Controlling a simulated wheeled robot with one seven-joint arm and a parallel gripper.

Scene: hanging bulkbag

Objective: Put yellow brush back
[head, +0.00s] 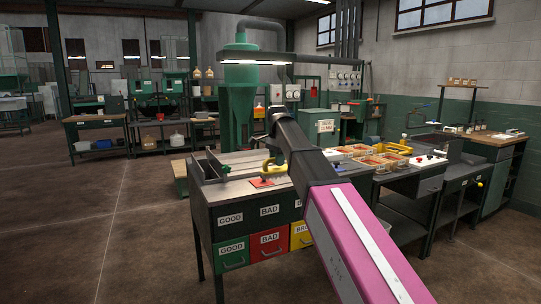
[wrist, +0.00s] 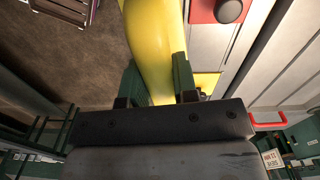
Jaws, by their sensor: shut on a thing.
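The yellow brush (wrist: 153,40) runs up between the two green fingers of my gripper (wrist: 157,75) in the wrist view. The fingers are shut on it, and its far end leaves the top of the picture. In the head view a small part of the yellow brush (head: 268,166) shows above the workbench top (head: 235,160), beside my dark arm. My arm hides most of the gripper there. I cannot tell whether the brush touches the bench.
A red plate (head: 261,183) lies on the bench under the brush. Labelled drawers (head: 231,250) are in its front. To the right stand red-and-white trays (head: 365,158), yellow parts (head: 393,147) and a second bench. Open floor (head: 110,220) lies to the left.

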